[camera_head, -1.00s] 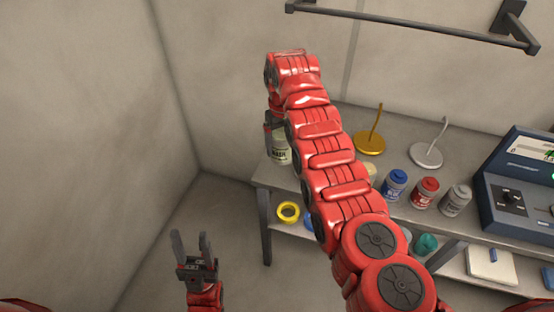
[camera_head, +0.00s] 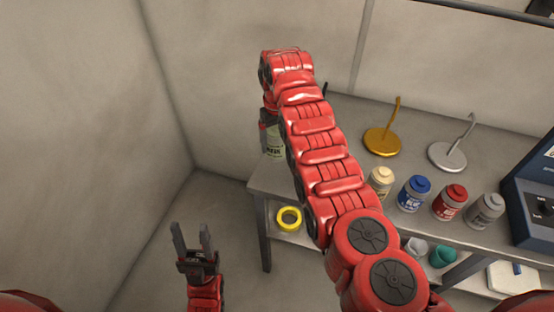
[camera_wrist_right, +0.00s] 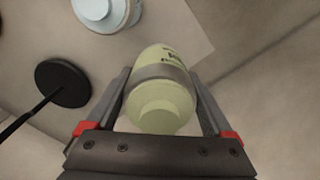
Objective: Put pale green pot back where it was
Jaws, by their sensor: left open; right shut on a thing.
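The pale green pot (camera_wrist_right: 162,92) is between the fingers of my right gripper (camera_wrist_right: 168,100), which is shut on it, in the right wrist view. In the head view the pot (camera_head: 274,142) shows at the left end of the bench (camera_head: 335,118), partly hidden by my right arm. I cannot tell whether its base touches the bench top. My left gripper (camera_head: 193,242) is open and empty, low over the floor to the left of the bench.
A gold stand (camera_head: 381,142) and a silver stand (camera_head: 446,155) are at the back. Cream (camera_head: 381,180), blue (camera_head: 414,194), red (camera_head: 449,202) and grey (camera_head: 485,211) pots line the front. A black disc with a rod (camera_wrist_right: 62,83) and a pale pot (camera_wrist_right: 104,12) are near the held pot. A yellow ring (camera_head: 288,218) lies on the lower shelf.

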